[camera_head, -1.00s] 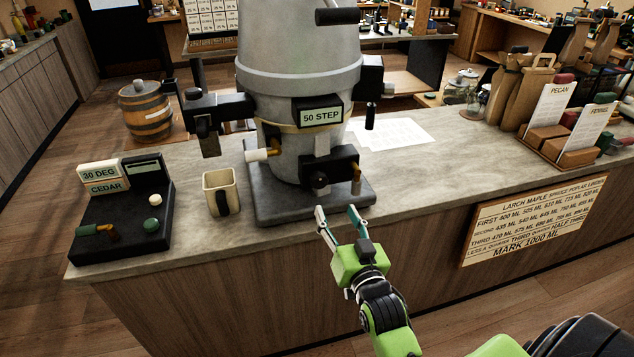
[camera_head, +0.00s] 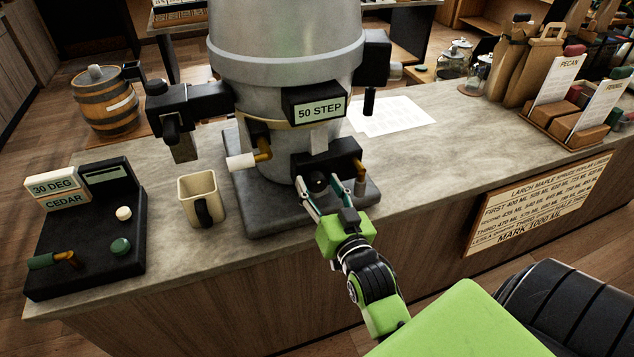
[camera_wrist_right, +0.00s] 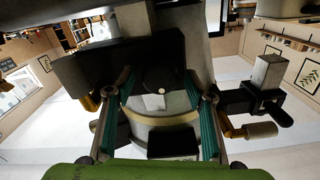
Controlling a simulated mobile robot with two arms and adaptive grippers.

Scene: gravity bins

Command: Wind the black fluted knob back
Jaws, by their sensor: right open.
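The black fluted knob (camera_head: 318,181) sits low on the front of the grey machine (camera_head: 290,100), on a black block. It shows as a dark round shape with a pale dot in the right wrist view (camera_wrist_right: 161,80), between the two fingers. My right gripper (camera_head: 319,188) is open, with one fingertip on each side of the knob. In the right wrist view the green-padded fingers (camera_wrist_right: 161,110) stand apart, with gaps beside the knob; I cannot tell whether either touches it. The knob's flutes are too small to make out. My left gripper is not in view.
A white-handled lever (camera_head: 241,162) sticks out left of the knob, and a brass elbow (camera_head: 359,160) is just right of it. A cream mug (camera_head: 199,196) and a black control box (camera_head: 95,245) stand on the counter to the left.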

